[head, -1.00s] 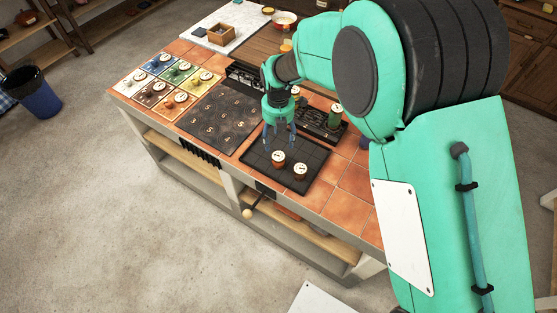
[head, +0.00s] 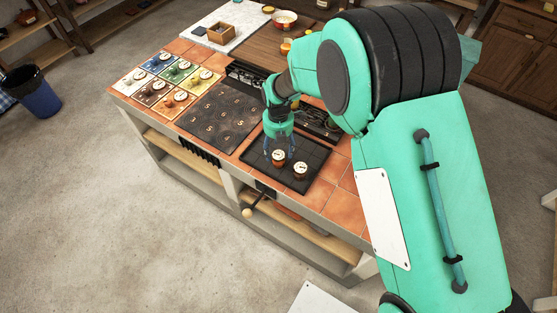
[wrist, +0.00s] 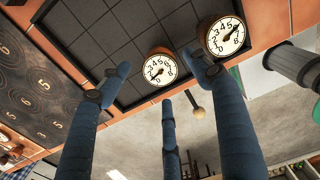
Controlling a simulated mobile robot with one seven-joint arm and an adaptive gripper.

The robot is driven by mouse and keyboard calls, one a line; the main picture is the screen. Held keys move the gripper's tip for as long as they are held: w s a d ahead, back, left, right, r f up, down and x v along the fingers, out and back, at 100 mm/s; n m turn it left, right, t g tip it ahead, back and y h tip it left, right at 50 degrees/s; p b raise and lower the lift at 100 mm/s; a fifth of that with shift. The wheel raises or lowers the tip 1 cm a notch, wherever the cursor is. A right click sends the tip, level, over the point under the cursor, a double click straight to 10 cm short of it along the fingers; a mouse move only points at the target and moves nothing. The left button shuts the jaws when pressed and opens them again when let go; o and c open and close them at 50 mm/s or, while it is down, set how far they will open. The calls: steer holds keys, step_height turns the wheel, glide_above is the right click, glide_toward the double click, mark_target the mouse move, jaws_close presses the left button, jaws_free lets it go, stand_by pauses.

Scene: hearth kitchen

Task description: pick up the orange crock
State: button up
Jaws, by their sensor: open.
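Two brown-orange crocks with white dial tops stand on the dark gridded tray: a left crock (head: 278,158) and a right crock (head: 300,169). Which of them is the orange crock I cannot tell for certain. My gripper (head: 279,152) points down over the tray, open and empty, its fingers close around or just above the left crock. In the wrist view, the left crock (wrist: 158,69) shows between the spread blue fingers, apart from them in the picture. The right crock (wrist: 223,36) is beside the right finger.
Several crocks stand on coloured tiles at the counter's left, one orange-looking crock (head: 180,97) among them. A dark numbered panel (head: 215,120) lies left of the tray (head: 315,158). A wooden box (head: 221,32) and a bowl (head: 284,19) are at the back. My arm hides the counter's right side.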

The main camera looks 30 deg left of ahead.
mark_target(278, 155)
steer(key=shift+f, duration=0.7)
steer(key=shift+f, duration=0.1)
steer(key=shift+f+b, duration=0.6)
steer(key=shift+f, duration=1.85)
steer(key=c, duration=1.5)
